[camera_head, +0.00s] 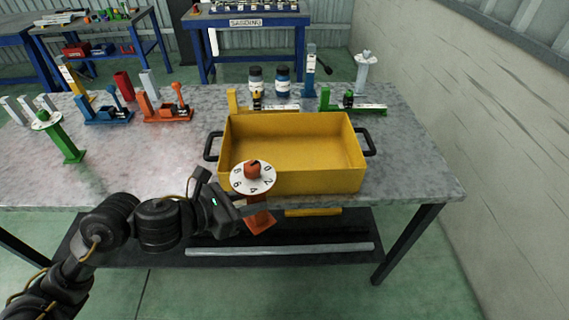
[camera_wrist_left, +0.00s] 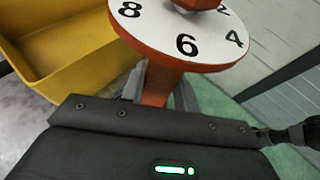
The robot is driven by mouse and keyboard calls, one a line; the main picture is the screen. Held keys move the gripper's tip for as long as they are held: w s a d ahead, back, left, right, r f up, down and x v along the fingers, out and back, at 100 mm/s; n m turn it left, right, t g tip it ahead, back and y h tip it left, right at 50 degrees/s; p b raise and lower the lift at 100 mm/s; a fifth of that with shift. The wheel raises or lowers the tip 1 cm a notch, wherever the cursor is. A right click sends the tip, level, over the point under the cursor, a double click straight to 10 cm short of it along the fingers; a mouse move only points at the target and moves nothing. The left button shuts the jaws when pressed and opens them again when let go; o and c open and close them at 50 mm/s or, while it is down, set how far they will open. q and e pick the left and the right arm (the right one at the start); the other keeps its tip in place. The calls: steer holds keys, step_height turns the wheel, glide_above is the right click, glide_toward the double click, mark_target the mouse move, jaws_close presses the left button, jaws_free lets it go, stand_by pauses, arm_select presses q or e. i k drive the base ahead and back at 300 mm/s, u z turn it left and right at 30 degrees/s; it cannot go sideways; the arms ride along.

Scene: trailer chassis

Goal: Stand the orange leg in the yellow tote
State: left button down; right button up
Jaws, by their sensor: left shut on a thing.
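The yellow tote (camera_head: 290,182) stands on the grey table near its front edge, with a black handle at each end. Its visible inside looks empty. My left gripper (camera_head: 248,204) is shut on the orange leg (camera_head: 260,219), just below its white numbered disc. The leg is roughly upright, in front of the tote's front left corner, with its orange foot below the table-top edge in the picture. In the left wrist view the disc and orange post (camera_wrist_left: 160,85) show between the fingers, with the tote (camera_wrist_left: 70,45) at upper left. My right gripper is not in view.
A green leg (camera_head: 62,138) stands at the left of the table (camera_head: 130,170). The table right of the tote is clear.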

mark_target(262, 156)
steer(key=u, duration=1.7)
steer(key=k, duration=1.45)
steer(key=z, duration=1.7)
steer(key=i, duration=1)
